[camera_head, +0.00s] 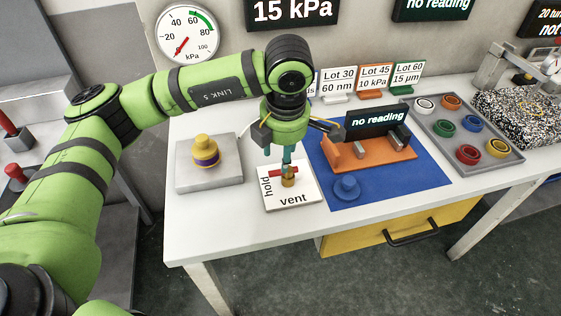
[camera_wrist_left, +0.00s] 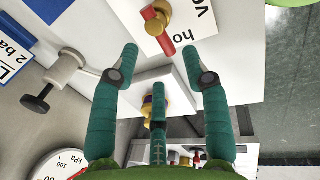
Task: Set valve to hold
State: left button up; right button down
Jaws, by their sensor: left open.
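The valve has a brass body (camera_head: 289,181) and a red handle (camera_head: 275,172). It stands on a white plate (camera_head: 307,186) marked "hold" on its left side and "vent" along its front. The handle points left of the body, towards the "hold" side; its exact setting is partly hidden by my fingers. My left gripper (camera_head: 288,160) points down just above the valve, fingers apart and empty. In the left wrist view the red handle (camera_wrist_left: 165,43) lies beyond the fingertips of the open left gripper (camera_wrist_left: 160,60), with nothing between them. My right gripper is not seen.
A grey block with a brass and purple plug (camera_head: 204,150) stands left of the plate. A dial gauge (camera_head: 187,34) and "15 kPa" display (camera_head: 292,10) hang behind.

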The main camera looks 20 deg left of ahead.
pick_arm(q)
jog(key=r, duration=0.3)
jog(key=s+r, duration=0.1)
jog(key=r, duration=0.1)
jog(key=shift+d+r, duration=0.35)
